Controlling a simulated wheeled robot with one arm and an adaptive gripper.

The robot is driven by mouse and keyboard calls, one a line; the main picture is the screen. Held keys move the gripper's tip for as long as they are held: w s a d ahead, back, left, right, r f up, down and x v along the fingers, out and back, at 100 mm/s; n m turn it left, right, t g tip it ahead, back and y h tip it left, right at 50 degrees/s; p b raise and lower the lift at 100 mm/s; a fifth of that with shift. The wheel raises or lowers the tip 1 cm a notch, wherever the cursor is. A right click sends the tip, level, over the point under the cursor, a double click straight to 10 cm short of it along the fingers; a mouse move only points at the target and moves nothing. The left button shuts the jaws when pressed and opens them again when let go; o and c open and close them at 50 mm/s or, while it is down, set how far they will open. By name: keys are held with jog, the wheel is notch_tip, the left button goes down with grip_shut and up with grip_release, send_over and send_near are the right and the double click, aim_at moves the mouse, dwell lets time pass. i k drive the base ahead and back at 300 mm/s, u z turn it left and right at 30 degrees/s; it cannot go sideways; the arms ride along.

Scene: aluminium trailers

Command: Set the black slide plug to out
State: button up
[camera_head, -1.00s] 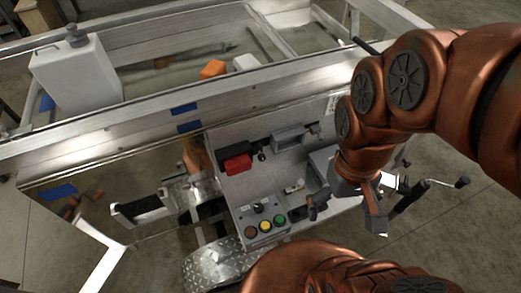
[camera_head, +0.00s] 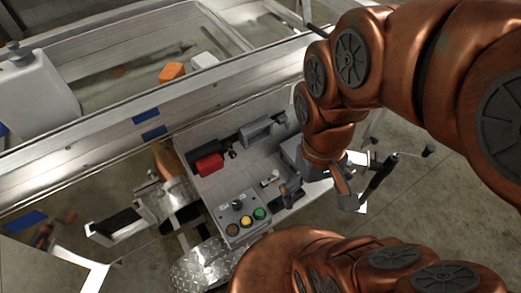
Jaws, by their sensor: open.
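A grey panel (camera_head: 240,178) on the trailer's side carries several small fittings. I cannot tell for sure which is the black slide plug; a small black fitting (camera_head: 270,201) sits just right of the button box, and a small black knob (camera_head: 234,154) sits beside a red block. My gripper (camera_head: 318,194) is open, pointing down at the panel's right edge. Its left finger is close to the right of the black fitting, and its right finger hangs over the floor side. Nothing shows between the fingers. My arm hides the panel's upper right part.
The button box (camera_head: 241,207) has red, yellow and green buttons and a black knob. A red block (camera_head: 208,165) and a grey bracket (camera_head: 257,132) sit higher on the panel. A black crank handle (camera_head: 380,172) stands right of the gripper. The trailer rail (camera_head: 110,142) runs behind.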

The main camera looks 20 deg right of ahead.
aim_at(227, 145)
jog(key=z, duration=0.9)
jog(key=k, duration=1.05)
jog(key=u, duration=1.55)
